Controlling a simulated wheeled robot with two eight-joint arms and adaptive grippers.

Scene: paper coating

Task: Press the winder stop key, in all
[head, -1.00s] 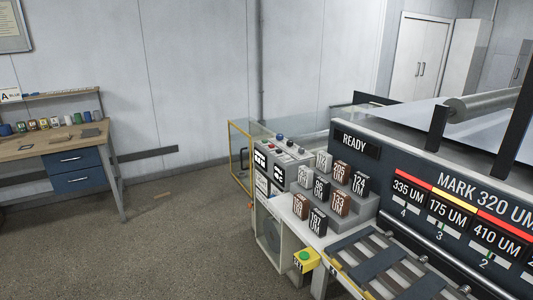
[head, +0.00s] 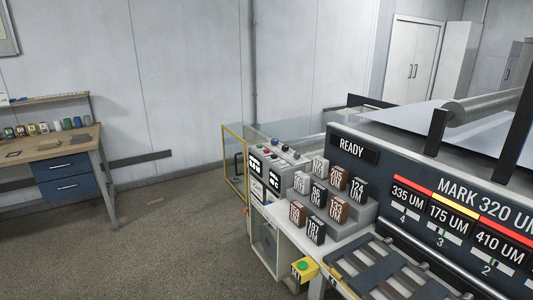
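A small control console (head: 263,153) with several knobs and buttons, some red and one blue, stands at the left end of the coating machine. The labels beside these keys are too small to read, so I cannot tell which one is the winder stop key. A yellow box (head: 311,272) with a green button on top is fixed at the machine's lower front corner. Its lettering is not readable either. Neither of my grippers shows in the head view.
The machine's dark panel (head: 398,169) reads READY and MARK 320 UM. Several labelled blocks (head: 316,229) stand on grey steps. A yellow-framed clear guard (head: 233,166) is behind the console. A workbench (head: 48,146) is at left. The floor (head: 175,235) between is mostly clear.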

